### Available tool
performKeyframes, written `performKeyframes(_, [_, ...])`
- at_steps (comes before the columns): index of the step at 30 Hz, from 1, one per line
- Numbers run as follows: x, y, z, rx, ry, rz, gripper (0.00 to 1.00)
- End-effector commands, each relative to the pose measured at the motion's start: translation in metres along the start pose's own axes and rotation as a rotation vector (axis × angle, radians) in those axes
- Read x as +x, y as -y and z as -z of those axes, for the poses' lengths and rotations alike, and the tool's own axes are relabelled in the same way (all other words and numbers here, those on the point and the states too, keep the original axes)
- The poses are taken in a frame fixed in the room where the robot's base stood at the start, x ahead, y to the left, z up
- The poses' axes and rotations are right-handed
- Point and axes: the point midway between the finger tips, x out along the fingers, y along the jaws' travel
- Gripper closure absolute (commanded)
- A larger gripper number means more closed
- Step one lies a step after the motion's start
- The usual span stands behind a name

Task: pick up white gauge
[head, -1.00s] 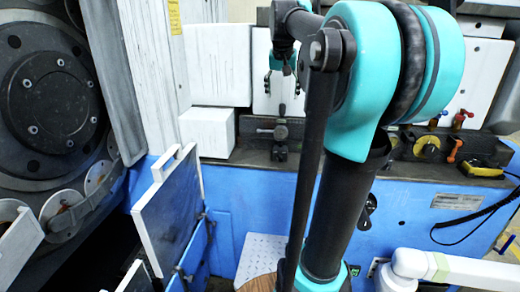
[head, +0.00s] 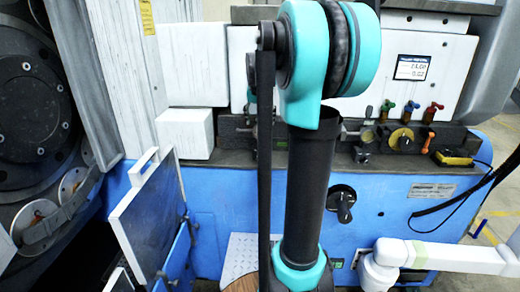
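I cannot make out for sure which thing is the white gauge. A small white block (head: 185,133) sits on the machine's ledge left of my arm, below a larger white box (head: 190,65). A small readout with a white face and dark border (head: 412,67) is on the white panel at right. My gripper is almost wholly hidden behind my arm's upper joint; only a small teal edge (head: 252,95) shows beside the dark link. Its fingers and anything between them are hidden.
A blue machine base (head: 395,195) runs behind my arm. Knobs and colored valves line its ledge (head: 405,138), with a yellow device (head: 455,158) at right. A white hinged panel (head: 150,215) stands at left near a dark wheel (head: 35,110). A white tube (head: 450,257) crosses lower right.

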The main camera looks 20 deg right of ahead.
Motion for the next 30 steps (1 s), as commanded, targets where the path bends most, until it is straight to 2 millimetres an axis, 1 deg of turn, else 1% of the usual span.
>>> performKeyframes(1, [0.009, 0.000, 0.001, 0.000, 0.000, 0.000, 0.29])
performKeyframes(3, [0.019, 0.000, 0.000, 0.000, 0.000, 0.000, 0.29])
performKeyframes(6, [0.029, 0.000, 0.001, 0.000, 0.000, 0.000, 0.29])
performKeyframes(9, [0.033, 0.000, 0.000, 0.000, 0.000, 0.000, 0.29])
performKeyframes(15, [0.034, 0.000, 0.000, 0.000, 0.000, 0.000, 0.29])
performKeyframes(17, [0.034, 0.000, 0.000, 0.000, 0.000, 0.000, 0.35])
performKeyframes(30, [0.033, 0.000, 0.000, 0.000, 0.000, 0.000, 0.90])
